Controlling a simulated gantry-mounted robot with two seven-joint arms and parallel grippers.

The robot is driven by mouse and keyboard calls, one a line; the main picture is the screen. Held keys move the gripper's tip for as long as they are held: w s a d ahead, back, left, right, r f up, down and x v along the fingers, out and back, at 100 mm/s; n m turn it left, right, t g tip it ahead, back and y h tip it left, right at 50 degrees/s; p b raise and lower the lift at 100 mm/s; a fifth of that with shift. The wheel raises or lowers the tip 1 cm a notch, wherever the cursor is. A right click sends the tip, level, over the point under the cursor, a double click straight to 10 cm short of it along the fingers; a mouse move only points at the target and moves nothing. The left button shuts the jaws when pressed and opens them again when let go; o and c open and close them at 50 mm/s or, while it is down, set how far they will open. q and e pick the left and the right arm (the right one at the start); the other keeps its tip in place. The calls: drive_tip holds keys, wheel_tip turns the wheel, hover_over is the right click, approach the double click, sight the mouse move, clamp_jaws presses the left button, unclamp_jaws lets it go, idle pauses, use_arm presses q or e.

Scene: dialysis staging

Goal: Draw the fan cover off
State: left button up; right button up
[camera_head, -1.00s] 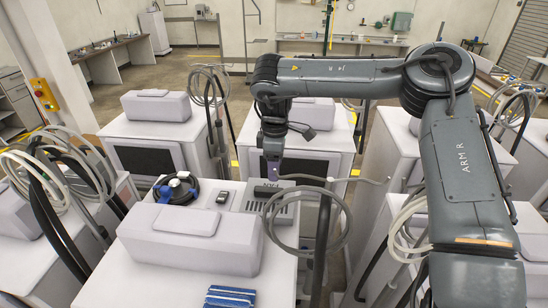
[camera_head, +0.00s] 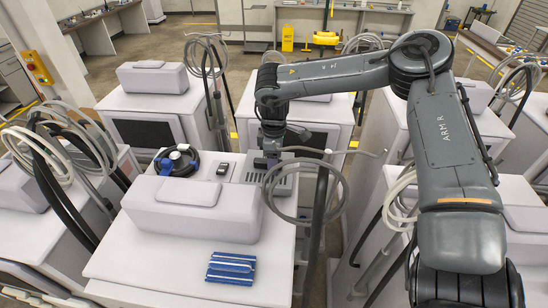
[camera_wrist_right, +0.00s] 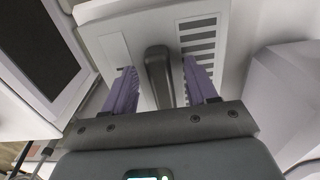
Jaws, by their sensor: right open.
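The fan cover (camera_head: 284,182) is a light grey slotted panel at the back right of the near white machine's top. It also shows in the right wrist view, with dark slots (camera_wrist_right: 198,36) and a dark upright handle (camera_wrist_right: 158,75). My right gripper (camera_head: 267,163) is down at the cover. In the right wrist view its two purple fingers (camera_wrist_right: 159,66) stand open, one on each side of the handle, with gaps visible between handle and fingers. In the head view the wrist hides the handle and part of the cover. My left gripper is not in view.
A grey housing (camera_head: 190,208) and blue packets (camera_head: 231,268) are nearer. A looped hose (camera_head: 345,190) hangs close right of the gripper.

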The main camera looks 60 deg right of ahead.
clamp_jaws()
drive_tip(key=shift+r, duration=0.15)
drive_tip(key=shift+r+p, duration=0.95)
drive_tip(key=shift+r, duration=0.65)
drive_tip(key=shift+r+p, duration=0.55)
drive_tip(key=shift+r, duration=0.5)
